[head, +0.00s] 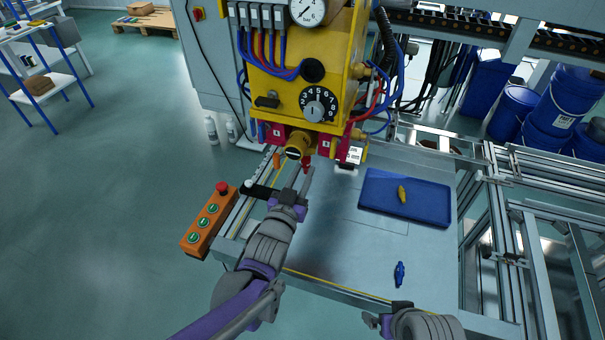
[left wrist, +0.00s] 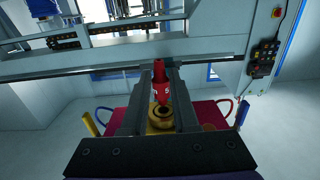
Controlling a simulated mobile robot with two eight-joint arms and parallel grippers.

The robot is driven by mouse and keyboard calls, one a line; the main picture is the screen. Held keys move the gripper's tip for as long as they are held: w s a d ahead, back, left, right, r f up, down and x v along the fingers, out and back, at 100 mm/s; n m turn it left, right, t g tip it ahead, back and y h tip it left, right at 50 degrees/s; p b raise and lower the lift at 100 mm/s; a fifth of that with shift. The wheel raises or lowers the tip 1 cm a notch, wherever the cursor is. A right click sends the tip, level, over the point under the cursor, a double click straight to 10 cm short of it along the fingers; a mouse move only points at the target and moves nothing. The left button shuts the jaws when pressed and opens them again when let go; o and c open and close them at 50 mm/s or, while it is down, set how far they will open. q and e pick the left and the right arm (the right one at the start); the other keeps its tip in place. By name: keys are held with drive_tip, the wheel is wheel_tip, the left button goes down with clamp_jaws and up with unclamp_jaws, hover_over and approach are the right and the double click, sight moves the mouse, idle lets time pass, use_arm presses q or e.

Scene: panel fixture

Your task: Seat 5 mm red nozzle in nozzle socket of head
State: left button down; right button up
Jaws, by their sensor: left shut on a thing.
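My left gripper (head: 305,178) is shut on the red nozzle (head: 307,164), just under the yellow head (head: 320,75). In the left wrist view the red nozzle (left wrist: 159,86) stands between the two dark fingers (left wrist: 159,98). The brass ring of the nozzle socket (left wrist: 160,117) shows right beside the nozzle's end in that view. In the head view the socket (head: 297,150) is just left of and above the nozzle. I cannot tell whether nozzle and socket touch. My right gripper (head: 386,312) is at the bottom edge, partly cut off, and its jaws are unclear.
A blue tray (head: 430,213) holds a yellow nozzle (head: 402,194). A blue nozzle (head: 399,273) lies on the bare panel in front of the tray. An orange button box (head: 208,222) sits at the left edge. The panel's middle is clear.

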use_arm(q)
drive_tip(key=shift+r+p, duration=1)
drive_tip(key=shift+r, duration=0.35)
drive_tip(key=c, duration=0.6)
unclamp_jaws()
drive_tip(key=s+a+f+n+g+y+p, duration=0.1)
drive_tip(key=s+a+g+p, duration=0.3)
drive_tip(key=s, duration=0.9)
drive_tip(key=s+a+f+n+g+y+p, duration=0.2)
drive_tip(key=s+a+g, duration=0.5)
drive_tip(key=s+a, duration=0.6)
drive_tip(key=shift+s+f+g+y+p, duration=0.4)
drive_tip(key=shift+f+y+p, duration=0.15)
drive_tip(key=shift+y+p, duration=0.55)
